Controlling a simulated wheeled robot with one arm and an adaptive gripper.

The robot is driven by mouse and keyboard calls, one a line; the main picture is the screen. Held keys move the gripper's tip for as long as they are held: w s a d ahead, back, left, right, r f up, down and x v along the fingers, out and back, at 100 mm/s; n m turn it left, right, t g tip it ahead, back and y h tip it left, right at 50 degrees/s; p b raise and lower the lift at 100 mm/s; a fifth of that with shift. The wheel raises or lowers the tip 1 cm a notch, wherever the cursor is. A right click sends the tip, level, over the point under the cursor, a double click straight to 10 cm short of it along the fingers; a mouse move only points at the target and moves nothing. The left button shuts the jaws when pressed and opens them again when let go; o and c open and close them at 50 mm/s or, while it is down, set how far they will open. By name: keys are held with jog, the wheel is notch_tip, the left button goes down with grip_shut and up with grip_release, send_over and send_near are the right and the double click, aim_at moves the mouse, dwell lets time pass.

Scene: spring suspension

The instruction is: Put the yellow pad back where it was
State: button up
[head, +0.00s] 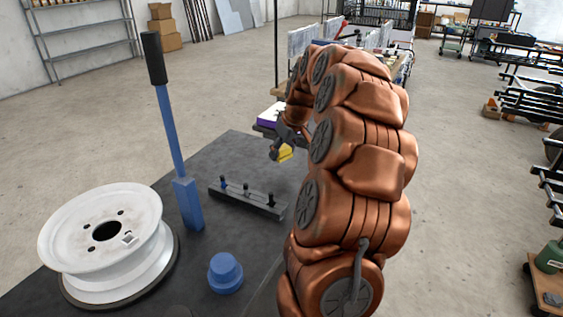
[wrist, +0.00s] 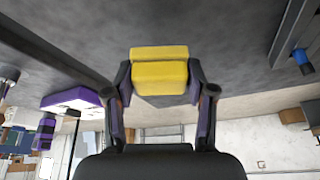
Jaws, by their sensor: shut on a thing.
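The yellow pad (wrist: 160,72) is held between the two fingers of my gripper (wrist: 160,88) in the wrist view. It is a small block with a groove or step across it. In the head view the pad (head: 285,153) shows below my gripper (head: 279,150), above the far right edge of the dark table (head: 240,150). Part of the gripper is hidden behind my arm in the head view. Where the pad was before cannot be told from these frames.
A dark bar with several pegs (head: 247,197) lies on the table. A blue lever post (head: 187,200), a white wheel rim (head: 100,240) and a blue knob (head: 225,272) stand left and in front. A purple-white box (head: 270,115) is beyond the gripper.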

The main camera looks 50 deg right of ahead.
aim_at(283, 171)
jog(key=shift+f, duration=2.25)
jog(key=shift+f, duration=0.2)
jog(key=o, duration=1.1)
jog(key=shift+r, duration=0.15)
jog(key=shift+r, duration=0.2)
jog(key=v, duration=1.1)
jog(key=shift+s+r+b, duration=0.25)
jog(key=shift+r+b, duration=0.05)
jog(key=shift+r, duration=0.05)
